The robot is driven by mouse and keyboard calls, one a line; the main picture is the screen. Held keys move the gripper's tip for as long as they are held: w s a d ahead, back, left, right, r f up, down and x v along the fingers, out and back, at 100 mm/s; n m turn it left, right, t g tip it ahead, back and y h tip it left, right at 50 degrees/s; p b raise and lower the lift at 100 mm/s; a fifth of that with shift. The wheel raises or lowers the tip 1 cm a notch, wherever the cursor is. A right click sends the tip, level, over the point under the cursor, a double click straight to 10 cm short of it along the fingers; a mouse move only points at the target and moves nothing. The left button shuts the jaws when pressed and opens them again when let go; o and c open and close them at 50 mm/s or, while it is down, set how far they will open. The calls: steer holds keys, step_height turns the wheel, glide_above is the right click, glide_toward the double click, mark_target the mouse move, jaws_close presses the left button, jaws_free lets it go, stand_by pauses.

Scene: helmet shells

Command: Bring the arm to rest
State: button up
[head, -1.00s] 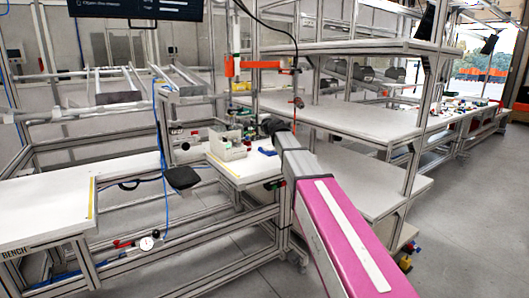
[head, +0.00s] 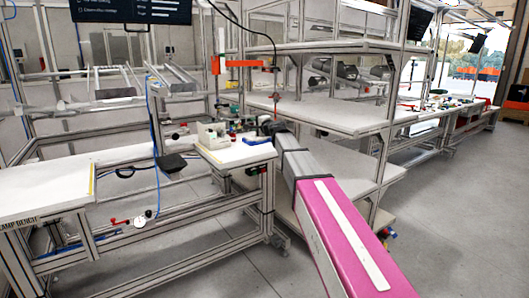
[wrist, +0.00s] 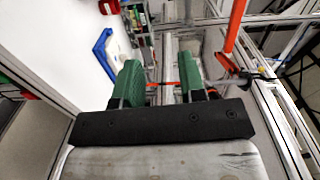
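My gripper shows in the wrist view (wrist: 160,85) with its two green fingers apart and nothing between them. A bench with a white top and a blue part on it lies to the left of the fingers there. In the head view my arm, with its magenta cover, reaches forward from the lower right. Its far end is beside the right edge of the small bench (head: 240,157). The fingers are too small or hidden to make out in the head view.
The small bench carries a beige bin (head: 211,135) and a blue part (head: 257,141). White shelves (head: 335,113) stand close on the right of my arm. A long bench (head: 45,190) is at the left. An orange tool arm (head: 240,63) hangs above. Grey floor is open at far right.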

steer(key=s+d+f+n+g+h, duration=0.1)
steer(key=s+d+f+n+g, duration=0.15)
steer(key=s+f, duration=0.55)
steer(key=s+d+f+n+g+h, duration=0.25)
steer(key=s+d+f, duration=0.2)
steer(key=f, duration=0.65)
steer(key=s+d+f+n+g+h, duration=0.1)
steer(key=s+d+f+n+g, duration=0.15)
steer(key=s+f, duration=0.55)
steer(key=s+d+f+n+g+h, duration=0.1)
steer(key=s+d+f+g+h, duration=0.1)
steer(key=s+d+f, duration=0.2)
steer(key=s+d+f+n+g+h, duration=0.1)
steer(key=s+d+f, duration=0.4)
steer(key=s, duration=0.5)
steer(key=s+d+f+n+g+h, duration=0.1)
steer(key=s+d+f+g+h, duration=0.1)
steer(key=s+d+f+g, duration=0.2)
steer(key=s+f, duration=0.3)
steer(key=shift+s+d+f+h, duration=0.25)
steer(key=shift+s+d+h, duration=0.05)
steer(key=shift+h, duration=0.05)
